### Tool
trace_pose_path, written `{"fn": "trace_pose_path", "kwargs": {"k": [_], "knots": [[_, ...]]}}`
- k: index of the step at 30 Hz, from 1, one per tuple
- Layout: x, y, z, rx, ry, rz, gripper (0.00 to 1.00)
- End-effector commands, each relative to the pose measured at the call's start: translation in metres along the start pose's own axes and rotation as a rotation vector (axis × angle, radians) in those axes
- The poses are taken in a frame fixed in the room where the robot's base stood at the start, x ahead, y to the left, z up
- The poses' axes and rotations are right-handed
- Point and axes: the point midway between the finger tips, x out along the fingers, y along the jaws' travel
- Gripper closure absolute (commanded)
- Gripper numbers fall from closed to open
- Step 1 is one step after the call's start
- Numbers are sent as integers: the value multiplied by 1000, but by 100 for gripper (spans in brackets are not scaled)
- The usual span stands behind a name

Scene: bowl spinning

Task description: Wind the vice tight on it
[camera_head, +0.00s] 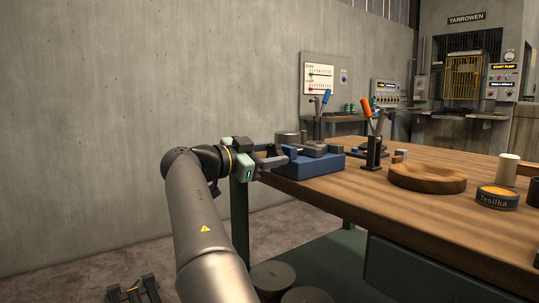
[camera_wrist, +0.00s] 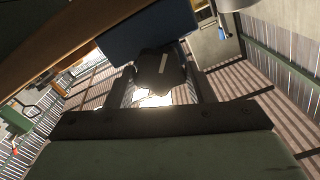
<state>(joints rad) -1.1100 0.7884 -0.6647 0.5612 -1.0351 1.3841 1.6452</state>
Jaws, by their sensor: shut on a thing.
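The blue vice (camera_head: 310,165) sits at the table's near left corner, with grey metal jaws on top. A grey round piece (camera_head: 287,138) shows at the jaws; I cannot tell how firmly it sits between them. My gripper (camera_head: 277,158) reaches the vice's left end from the left. In the wrist view, the vice's blue body (camera_wrist: 145,35) is ahead and a dark knob or handle (camera_wrist: 158,68) lies between my fingers (camera_wrist: 163,88). My gripper is shut on this dark handle. In the head view the handle is mostly hidden by the fingers.
On the wooden table (camera_head: 340,200) stand a lever with an orange grip (camera_head: 367,108), a shallow wooden bowl (camera_head: 428,177), a labelled tin (camera_head: 497,198) and a white cylinder (camera_head: 508,170). A concrete wall (camera_head: 120,100) rises behind. Front table space is clear.

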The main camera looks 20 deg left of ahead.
Motion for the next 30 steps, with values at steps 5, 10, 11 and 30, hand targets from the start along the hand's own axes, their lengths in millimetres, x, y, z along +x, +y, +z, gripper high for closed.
{"fn": "trace_pose_path", "kwargs": {"k": [5, 10, 11, 30], "knots": [[0, 0, 0, 2, -1, -1, 30], [0, 0, 0, 1, -1, -1, 30], [0, 0, 0, 0, -1, 0, 30], [-112, -2, -3, 0, -1, -4, 30]]}}
